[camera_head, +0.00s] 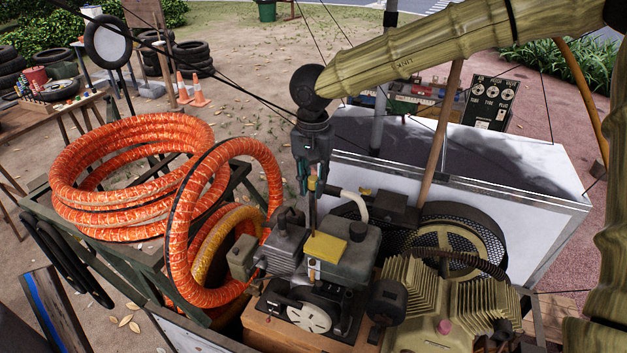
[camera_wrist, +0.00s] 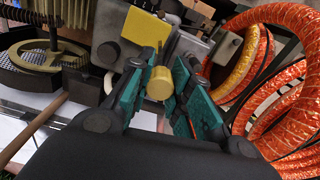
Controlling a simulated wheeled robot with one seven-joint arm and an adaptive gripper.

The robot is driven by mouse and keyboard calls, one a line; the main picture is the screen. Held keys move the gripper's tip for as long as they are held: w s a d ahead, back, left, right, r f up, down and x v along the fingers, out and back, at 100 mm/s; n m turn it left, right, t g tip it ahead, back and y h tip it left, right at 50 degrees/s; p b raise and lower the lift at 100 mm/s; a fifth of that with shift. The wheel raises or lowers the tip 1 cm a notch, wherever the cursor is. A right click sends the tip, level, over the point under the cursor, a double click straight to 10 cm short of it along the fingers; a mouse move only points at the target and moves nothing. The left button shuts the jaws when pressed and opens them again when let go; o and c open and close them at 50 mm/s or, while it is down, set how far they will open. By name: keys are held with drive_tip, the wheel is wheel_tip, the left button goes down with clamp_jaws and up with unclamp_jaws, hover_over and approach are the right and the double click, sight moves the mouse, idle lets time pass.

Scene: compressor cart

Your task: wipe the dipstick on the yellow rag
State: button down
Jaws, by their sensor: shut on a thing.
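The dipstick shows in the wrist view as a round yellow handle (camera_wrist: 160,83) held between my gripper's teal fingers (camera_wrist: 161,88). In the head view my gripper (camera_head: 313,180) points down above the engine, shut on the yellow dipstick handle (camera_head: 312,185). A thin dark length runs down below the handle; I cannot tell whether its lower end is free or inside the engine. The yellow rag (camera_head: 326,247) lies flat on top of the small engine, below and slightly right of my gripper. In the wrist view the rag (camera_wrist: 146,27) shows just beyond the handle.
Orange ribbed hose coils (camera_head: 130,170) lie left of the engine, with one loop standing close beside it. A finned compressor (camera_head: 450,290) with a belt wheel is at the right. A white-sided bin (camera_head: 450,190) and a wooden handle (camera_head: 440,130) stand behind.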

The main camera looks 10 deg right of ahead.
drive_tip(key=shift+f, duration=0.3)
drive_tip(key=shift+d, duration=0.15)
